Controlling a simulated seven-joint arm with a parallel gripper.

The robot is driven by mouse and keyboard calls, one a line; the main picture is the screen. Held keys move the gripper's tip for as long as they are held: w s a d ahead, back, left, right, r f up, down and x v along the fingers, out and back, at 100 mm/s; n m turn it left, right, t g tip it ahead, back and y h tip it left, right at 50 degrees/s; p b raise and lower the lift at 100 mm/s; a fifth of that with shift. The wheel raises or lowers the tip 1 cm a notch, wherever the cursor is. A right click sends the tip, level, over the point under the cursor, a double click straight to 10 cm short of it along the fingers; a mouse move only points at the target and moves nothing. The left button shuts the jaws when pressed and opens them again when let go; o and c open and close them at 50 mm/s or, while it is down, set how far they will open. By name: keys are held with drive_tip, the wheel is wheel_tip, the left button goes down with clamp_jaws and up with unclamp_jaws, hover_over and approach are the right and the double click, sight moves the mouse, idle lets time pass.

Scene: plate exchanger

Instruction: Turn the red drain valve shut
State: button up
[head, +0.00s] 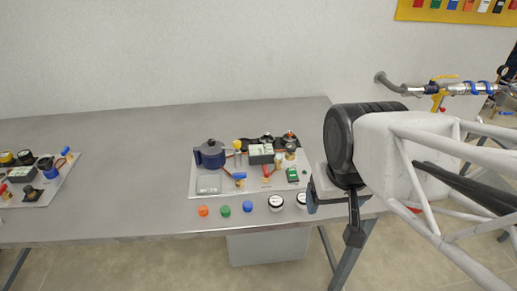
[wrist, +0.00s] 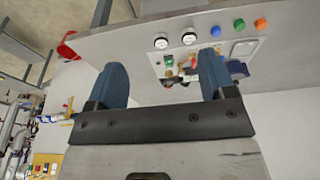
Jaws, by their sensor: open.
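A small lever with a red handle (head: 267,170) stands on the light equipment board (head: 211,191) on the table. I take it for the red drain valve, but its exact setting is too small to tell. In the wrist view a red part (wrist: 193,63) shows beside the right finger, partly hidden. My gripper (head: 333,215) is open and empty, near the table's right front edge, to the right of the board and apart from the valve. Its two blue-grey fingers are spread in the wrist view (wrist: 162,72).
A blue-handled lever (head: 240,177), dark pot (head: 209,154) and green block (head: 292,174) crowd the board. Orange (head: 203,211), green (head: 226,211) and blue (head: 248,207) buttons and white gauges (head: 276,202) line the front edge. A second board (head: 40,190) lies left; the table between is clear.

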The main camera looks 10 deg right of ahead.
drive_tip(key=shift+w, duration=0.1)
drive_tip(key=n+g+h, duration=0.3)
drive_tip(key=n+h, duration=0.1)
drive_tip(key=n, duration=1.4)
approach(266, 169)
drive_tip(key=shift+d+f, duration=0.1)
drive_tip(key=shift+f, duration=0.6)
drive_tip(key=shift+d+f, duration=0.1)
drive_tip(key=shift+f, duration=0.05)
drive_tip(key=shift+x, duration=3.75)
drive_tip(key=shift+d, duration=0.1)
drive_tip(key=shift+c, duration=0.2)
